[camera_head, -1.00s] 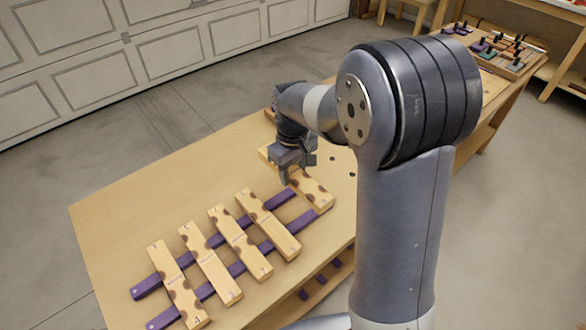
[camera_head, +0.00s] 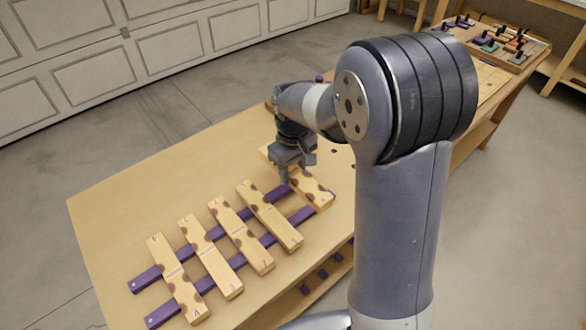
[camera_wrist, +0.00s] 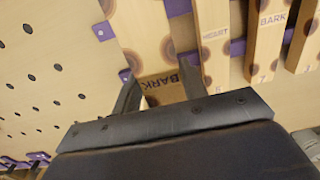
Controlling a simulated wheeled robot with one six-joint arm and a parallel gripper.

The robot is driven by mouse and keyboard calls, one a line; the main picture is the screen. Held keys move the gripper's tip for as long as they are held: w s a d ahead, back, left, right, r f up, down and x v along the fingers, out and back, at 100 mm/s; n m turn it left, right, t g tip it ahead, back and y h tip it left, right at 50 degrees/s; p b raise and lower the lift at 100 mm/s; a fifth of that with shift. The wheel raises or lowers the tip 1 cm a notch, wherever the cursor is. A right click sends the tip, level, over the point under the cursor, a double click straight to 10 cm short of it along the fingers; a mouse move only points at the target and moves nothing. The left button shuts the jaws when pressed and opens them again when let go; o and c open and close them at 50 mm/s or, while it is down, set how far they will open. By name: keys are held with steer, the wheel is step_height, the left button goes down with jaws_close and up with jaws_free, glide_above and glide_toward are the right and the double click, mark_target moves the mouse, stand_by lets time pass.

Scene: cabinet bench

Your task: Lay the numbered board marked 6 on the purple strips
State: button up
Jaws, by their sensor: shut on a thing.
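My gripper (camera_head: 288,176) is shut on a light wooden board (camera_head: 312,188) with dark round patches. This board lies across the right-hand ends of the two purple strips (camera_head: 149,279); whether it rests on them or is just above is unclear. In the wrist view, my gripper's fingers (camera_wrist: 160,88) straddle the near end of the held board (camera_wrist: 143,30), which reads "BARK". Its number is hidden there. Strip ends (camera_wrist: 124,75) stick out just left of the board.
Several similar boards lie side by side across the strips, the closest being a board (camera_head: 270,217) left of the held one. A tray (camera_head: 505,50) of small parts stands at the bench's far end. The bench's left part is bare.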

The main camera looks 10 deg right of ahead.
steer(key=shift+f+b, duration=2.2)
steer(key=shift+f, duration=1.3)
steer(key=shift+f, duration=0.6)
steer(key=shift+f+b, duration=0.25)
steer(key=shift+b, duration=0.15)
steer(key=shift+f, duration=0.2)
steer(key=o, duration=1.2)
steer(key=shift+c, duration=0.2)
steer(key=shift+r+p, duration=3.1)
steer(key=shift+r, duration=0.95)
